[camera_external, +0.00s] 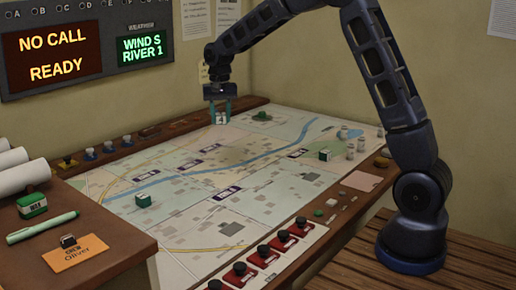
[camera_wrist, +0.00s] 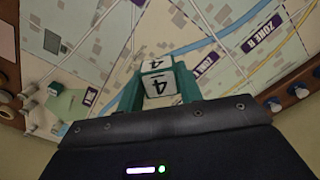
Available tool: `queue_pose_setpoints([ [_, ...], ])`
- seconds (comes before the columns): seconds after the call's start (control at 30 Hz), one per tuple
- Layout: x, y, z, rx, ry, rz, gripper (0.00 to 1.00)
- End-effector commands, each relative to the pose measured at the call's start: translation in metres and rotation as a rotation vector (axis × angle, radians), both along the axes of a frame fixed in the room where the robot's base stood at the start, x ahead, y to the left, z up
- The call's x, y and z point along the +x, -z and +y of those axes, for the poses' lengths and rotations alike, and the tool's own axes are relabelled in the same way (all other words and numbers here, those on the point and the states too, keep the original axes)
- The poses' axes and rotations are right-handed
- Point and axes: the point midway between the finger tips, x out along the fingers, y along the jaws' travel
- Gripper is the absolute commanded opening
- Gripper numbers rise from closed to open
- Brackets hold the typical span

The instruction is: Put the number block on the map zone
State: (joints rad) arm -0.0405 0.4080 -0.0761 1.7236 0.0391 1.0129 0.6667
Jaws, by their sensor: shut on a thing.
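The number block (camera_external: 221,119) is white and bears a "4", which reads clearly in the wrist view (camera_wrist: 157,82). My gripper (camera_external: 220,108) is shut on it, with a teal finger on each side. The block is over the far part of the map (camera_external: 170,158); I cannot tell whether it touches the surface. The map has several purple zone labels, including one near the middle (camera_external: 228,190). In the wrist view one label reads "ZONE B" (camera_wrist: 262,35); another purple label (camera_wrist: 207,65) is partly hidden by my gripper.
Red switches (camera_external: 264,257) line the front edge. A wooden desk (camera_external: 110,240) stands at front left.

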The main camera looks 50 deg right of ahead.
Motion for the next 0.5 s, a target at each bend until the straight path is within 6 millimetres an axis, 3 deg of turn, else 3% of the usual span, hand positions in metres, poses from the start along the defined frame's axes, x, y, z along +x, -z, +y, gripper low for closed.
queue_pose_setpoints([
  [0.03,-0.002,-0.001,0.023,-0.001,-0.029,-0.001,0.14],
  [0.1,-0.006,-0.001,0.052,0.000,-0.063,-0.002,0.14],
  [0.5,-0.051,-0.001,0.203,0.000,-0.251,0.000,0.14],
])
